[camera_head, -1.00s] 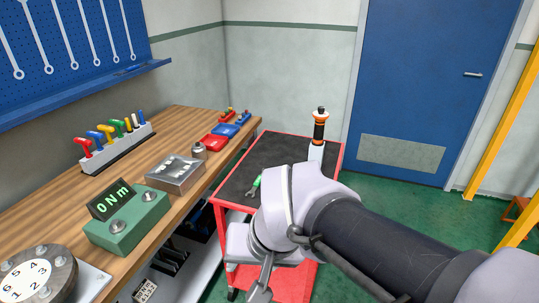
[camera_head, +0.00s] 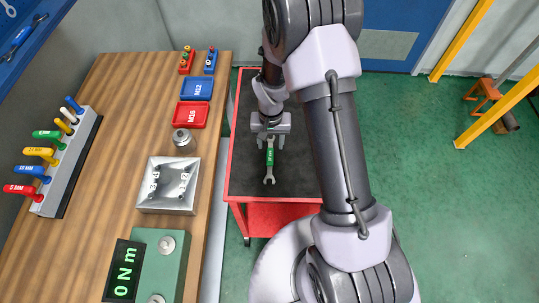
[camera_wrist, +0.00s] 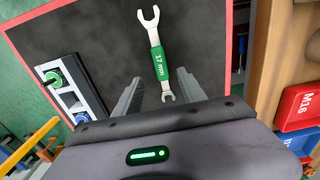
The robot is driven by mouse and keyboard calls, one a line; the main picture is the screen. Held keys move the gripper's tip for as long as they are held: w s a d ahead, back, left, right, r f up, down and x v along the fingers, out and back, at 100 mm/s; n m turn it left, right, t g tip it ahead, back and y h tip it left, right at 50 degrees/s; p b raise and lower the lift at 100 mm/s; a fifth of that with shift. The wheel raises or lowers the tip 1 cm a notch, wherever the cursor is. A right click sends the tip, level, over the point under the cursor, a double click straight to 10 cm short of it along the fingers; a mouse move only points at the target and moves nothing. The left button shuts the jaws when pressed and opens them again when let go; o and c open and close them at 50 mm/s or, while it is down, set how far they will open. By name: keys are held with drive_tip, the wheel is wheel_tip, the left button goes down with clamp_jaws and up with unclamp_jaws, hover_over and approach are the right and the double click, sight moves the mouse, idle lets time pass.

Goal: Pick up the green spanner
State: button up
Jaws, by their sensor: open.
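The green spanner (camera_head: 269,161) lies on the black mat top of the red cart (camera_head: 244,172). It has a green middle and bare metal ends. In the wrist view the spanner (camera_wrist: 157,55) is marked "17 mm", with its large open jaw pointing away from me. My gripper (camera_head: 270,139) is above the cart at the spanner's far end. In the wrist view my gripper (camera_wrist: 157,88) is open, with one finger on each side of the spanner's near end and nothing between them gripped. I cannot tell how high the fingers are above the mat.
The wooden bench (camera_head: 120,130) on the left carries a red tray (camera_head: 191,115), a blue tray (camera_head: 197,89), a metal box (camera_head: 168,185) and a rack of coloured handles (camera_head: 68,160). The mat around the spanner is clear.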

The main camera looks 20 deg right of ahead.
sight(270, 157)
drive_tip(key=f, duration=0.2)
drive_tip(key=f+b, duration=0.1)
drive_tip(key=f, duration=0.4)
drive_tip(key=shift+s+a+b, duration=0.2)
drive_tip(key=shift+s+b, duration=0.1)
drive_tip(key=shift+b, duration=0.1)
drive_tip(key=shift+r, duration=0.15)
drive_tip(key=shift+c, duration=0.2)
clamp_jaws()
idle(0.5)
